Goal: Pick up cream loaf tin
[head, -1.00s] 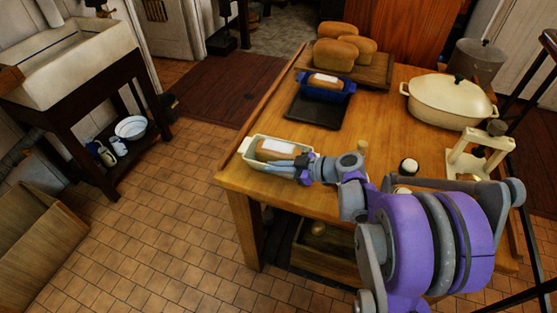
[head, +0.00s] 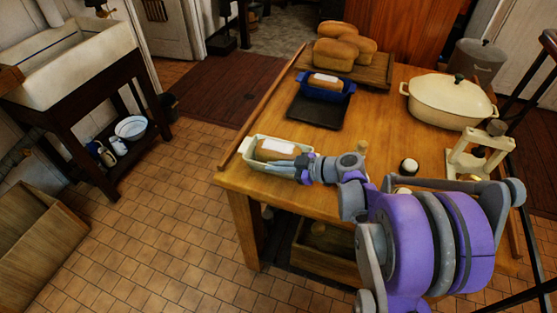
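The cream loaf tin (head: 246,151) stands at the near left corner of the wooden table in the head view. A brown loaf with a white label (head: 277,149) sits in it. My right gripper (head: 277,163) reaches in from the right over the tin's near long side. Its fingers lie against or just over the near rim; I cannot tell whether they touch it. The gap between the fingertips is too small to make out. The tin's near wall is partly hidden by the gripper. My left gripper is not in view.
A blue loaf tin (head: 326,89) with a loaf stands on a dark tray (head: 316,111) behind. Several loaves lie on a board (head: 372,69) at the back. A cream casserole (head: 447,103) and a cream stand (head: 479,154) are at right. Bare tabletop (head: 385,125) lies between.

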